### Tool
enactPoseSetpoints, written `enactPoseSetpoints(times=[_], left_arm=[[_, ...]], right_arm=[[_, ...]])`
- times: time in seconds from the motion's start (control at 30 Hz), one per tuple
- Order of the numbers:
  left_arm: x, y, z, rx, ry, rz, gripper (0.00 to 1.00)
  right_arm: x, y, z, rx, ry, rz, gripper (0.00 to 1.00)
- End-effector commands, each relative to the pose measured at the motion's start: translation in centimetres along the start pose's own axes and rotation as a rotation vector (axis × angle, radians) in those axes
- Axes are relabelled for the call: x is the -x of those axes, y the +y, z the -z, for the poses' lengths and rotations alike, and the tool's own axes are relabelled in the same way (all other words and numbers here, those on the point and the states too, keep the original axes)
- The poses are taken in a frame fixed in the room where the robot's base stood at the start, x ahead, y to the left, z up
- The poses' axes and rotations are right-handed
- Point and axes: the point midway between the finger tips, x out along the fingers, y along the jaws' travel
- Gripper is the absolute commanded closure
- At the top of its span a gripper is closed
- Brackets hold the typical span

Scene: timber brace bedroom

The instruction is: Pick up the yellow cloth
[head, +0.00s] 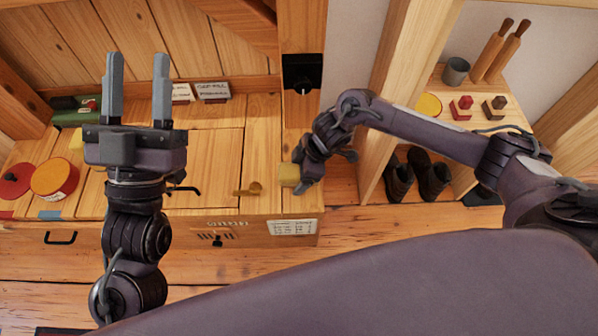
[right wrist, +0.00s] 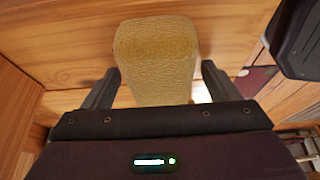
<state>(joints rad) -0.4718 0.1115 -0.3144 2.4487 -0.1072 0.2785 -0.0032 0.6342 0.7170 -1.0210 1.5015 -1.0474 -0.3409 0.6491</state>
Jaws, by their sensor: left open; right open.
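The yellow cloth (head: 288,175) looks like a small thick folded pad. It lies near the right front edge of the wooden chest top (head: 215,170). My right gripper (head: 305,180) is right beside it in the head view, partly covering it. In the right wrist view the cloth (right wrist: 155,60) is between my two open fingers (right wrist: 160,88), with its far part reaching past the fingertips. A narrow gap shows beside the right finger; whether the left finger touches is unclear. My left gripper (head: 137,75) is open and empty, raised over the left part of the chest.
A brass-coloured piece (head: 248,188) lies left of the cloth. Small boxes (head: 212,91) line the back. A timber post (head: 400,90) and a shelf with a grey mug (head: 455,71) are at the right.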

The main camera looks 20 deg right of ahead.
Motion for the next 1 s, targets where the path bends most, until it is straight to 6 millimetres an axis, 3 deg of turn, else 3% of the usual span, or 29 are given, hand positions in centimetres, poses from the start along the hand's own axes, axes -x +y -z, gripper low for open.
enactPoseSetpoints(times=[0.23,0.6,0.67,1.0], left_arm=[[0.01,0.00,-0.01,0.000,0.000,0.000,0.56],[0.00,0.00,-0.01,0.000,0.000,0.000,0.56],[0.00,0.00,0.00,0.000,0.000,0.000,0.56],[0.33,0.00,-0.42,0.000,0.000,0.000,0.56]], right_arm=[[-0.04,-0.01,-0.02,0.000,0.000,0.000,0.18],[-0.04,-0.01,-0.03,-0.001,0.000,0.000,0.67],[-0.03,0.00,-0.01,-0.001,0.000,0.000,0.71],[0.37,0.04,0.13,0.000,0.000,-0.001,0.71]])
